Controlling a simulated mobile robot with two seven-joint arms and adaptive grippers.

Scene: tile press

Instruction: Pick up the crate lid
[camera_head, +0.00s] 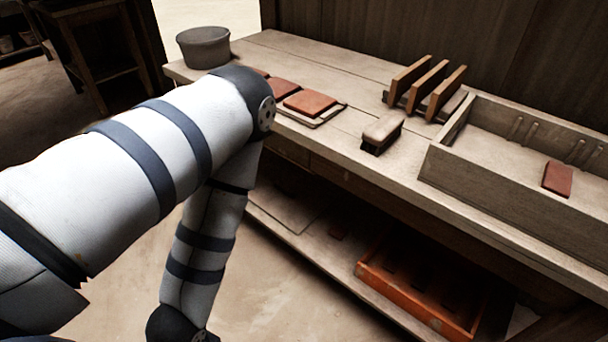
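An open wooden crate (500,196) stands on the right part of the workbench, with one red tile (557,178) inside. I cannot pick out the crate lid with certainty. A flat pale board (290,206) lies on the lower shelf, partly in shadow, and may be it. My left arm comes in from the left and bends down in front of the bench. Its gripper is below the bottom edge of the picture. My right gripper is not in view either.
The workbench (290,45) holds a grey bucket (203,47), red tiles on a board (309,102), a brush (382,133) and a rack with upright wooden slats (427,86). An orange tray (415,306) sits on the lower shelf. The floor before the bench is clear.

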